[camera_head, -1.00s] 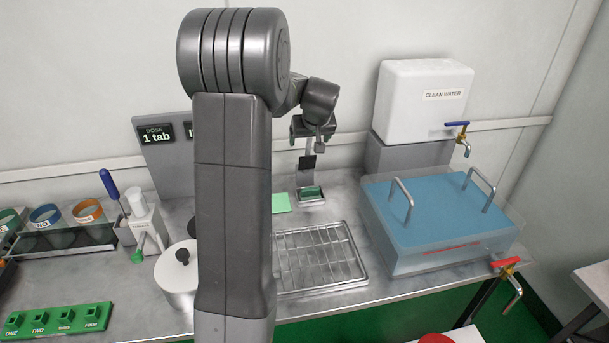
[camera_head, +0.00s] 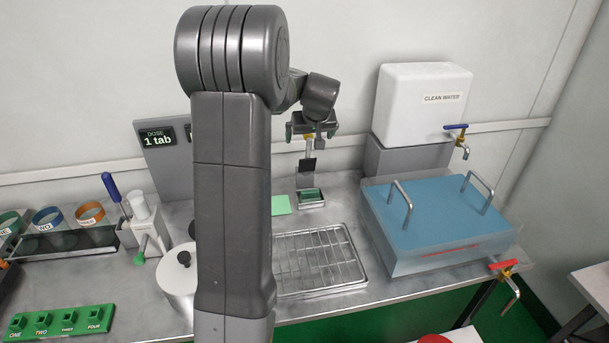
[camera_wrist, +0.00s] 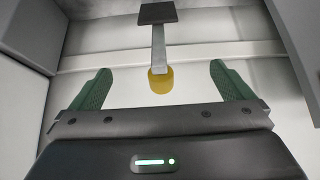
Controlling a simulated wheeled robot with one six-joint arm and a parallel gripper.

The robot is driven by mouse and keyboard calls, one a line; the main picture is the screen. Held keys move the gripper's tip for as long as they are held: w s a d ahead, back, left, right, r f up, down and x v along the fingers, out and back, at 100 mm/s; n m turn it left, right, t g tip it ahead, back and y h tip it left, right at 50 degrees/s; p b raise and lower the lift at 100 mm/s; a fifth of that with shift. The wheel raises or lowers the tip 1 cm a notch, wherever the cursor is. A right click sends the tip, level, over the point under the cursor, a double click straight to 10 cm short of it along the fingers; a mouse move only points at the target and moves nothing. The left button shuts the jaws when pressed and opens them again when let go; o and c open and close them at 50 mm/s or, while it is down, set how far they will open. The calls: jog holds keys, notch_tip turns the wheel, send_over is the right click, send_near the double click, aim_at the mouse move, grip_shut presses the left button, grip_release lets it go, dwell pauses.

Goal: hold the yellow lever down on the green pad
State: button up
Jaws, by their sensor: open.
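The yellow lever tip (camera_wrist: 160,80) is on a pale metal arm with a dark square block in the wrist view. In the head view, the yellow tip (camera_head: 309,137) shows just below my gripper (camera_head: 314,128), with the arm standing upright above a small metal base. A dark green pad (camera_head: 311,194) lies in that base, apart from the lever tip. My gripper's green fingers (camera_wrist: 160,68) are open and wide apart, one on each side of the yellow tip, with visible gaps. I cannot tell their depth relative to it.
A light green square (camera_head: 281,204) lies left of the base. A wire rack (camera_head: 322,258) is in front. A blue-lidded clear box (camera_head: 440,215) and a white water tank (camera_head: 422,103) stand to the right. The wall is close behind. My arm hides part of the counter.

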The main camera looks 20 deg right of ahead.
jog(key=shift+r+p, duration=1.4)
jog(key=shift+r, duration=1.05)
jog(key=shift+f, duration=0.15)
notch_tip(320, 180, down, 7)
jog(key=b, duration=0.4)
jog(key=shift+b, duration=0.4)
jog(key=shift+s, duration=0.25)
